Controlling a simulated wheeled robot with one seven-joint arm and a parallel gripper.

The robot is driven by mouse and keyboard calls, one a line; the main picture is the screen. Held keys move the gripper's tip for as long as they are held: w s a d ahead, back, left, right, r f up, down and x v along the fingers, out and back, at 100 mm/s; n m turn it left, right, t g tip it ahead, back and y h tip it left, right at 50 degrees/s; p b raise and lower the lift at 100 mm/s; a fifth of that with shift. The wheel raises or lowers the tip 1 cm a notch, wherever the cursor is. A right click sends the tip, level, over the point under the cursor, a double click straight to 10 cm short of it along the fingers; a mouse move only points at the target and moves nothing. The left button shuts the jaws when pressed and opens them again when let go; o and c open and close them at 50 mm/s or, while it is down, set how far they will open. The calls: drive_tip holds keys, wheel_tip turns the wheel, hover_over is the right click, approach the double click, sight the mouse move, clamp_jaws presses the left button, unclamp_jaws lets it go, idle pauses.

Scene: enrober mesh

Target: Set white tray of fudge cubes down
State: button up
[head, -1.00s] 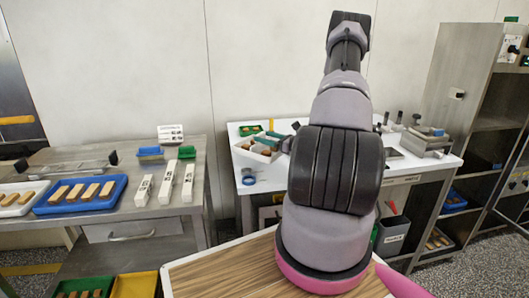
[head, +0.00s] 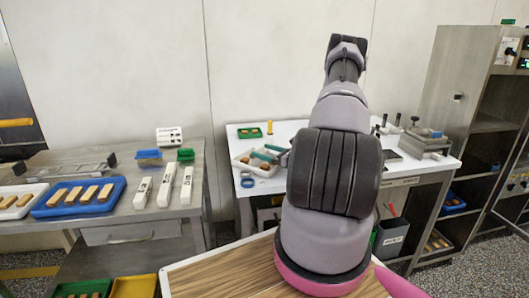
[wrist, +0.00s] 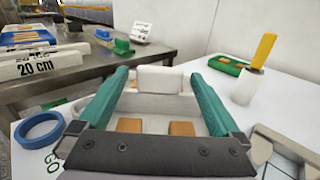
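The white tray (head: 243,172) of fudge cubes sits on the white table (head: 215,133), left of my arm in the head view. In the wrist view the white tray (wrist: 160,104) lies beneath my gripper, with orange-brown fudge cubes (wrist: 130,125) inside. My gripper (wrist: 160,78) has its teal fingers spread wide, one on each side of the tray's raised white tab. Gaps show between the tab and the fingertips, so it looks open. My gripper (head: 268,153) also shows over the tray in the head view. My arm hides part of the table.
A blue tape ring (wrist: 39,130) lies close to the tray's left. A green tray (wrist: 230,64) and a white holder with a yellow handle (wrist: 262,50) stand behind right. A grey metal fixture (wrist: 285,150) is at right. A steel bench (head: 120,210) stands left.

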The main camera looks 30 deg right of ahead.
drive_tip(key=shift+r, duration=0.1)
drive_tip(key=shift+s+d, duration=0.2)
drive_tip(key=shift+s, duration=0.1)
drive_tip(key=v, duration=1.1)
drive_tip(key=shift+s+r, duration=0.1)
drive_tip(key=shift+s, duration=0.05)
drive_tip(key=s+a+r+n+g+y, duration=0.3)
drive_tip(key=a+r+n+g, duration=1)
drive_tip(key=a+r, duration=0.55)
drive_tip(key=s+a+r+n+t+h, duration=0.2)
drive_tip(key=s+r+n+h, duration=0.3)
drive_tip(key=s+r, duration=0.3)
drive_tip(key=s+a+r+n+t+h, duration=0.2)
drive_tip(key=s+a+r+n+h, duration=0.2)
drive_tip(key=s+r+n, duration=0.4)
wheel_tip(320, 180, up, 3)
drive_tip(key=shift+a+f+h, duration=0.1)
drive_tip(key=shift+a+h, duration=0.3)
drive_tip(key=shift+a, duration=0.25)
drive_tip(key=shift+s, duration=0.15)
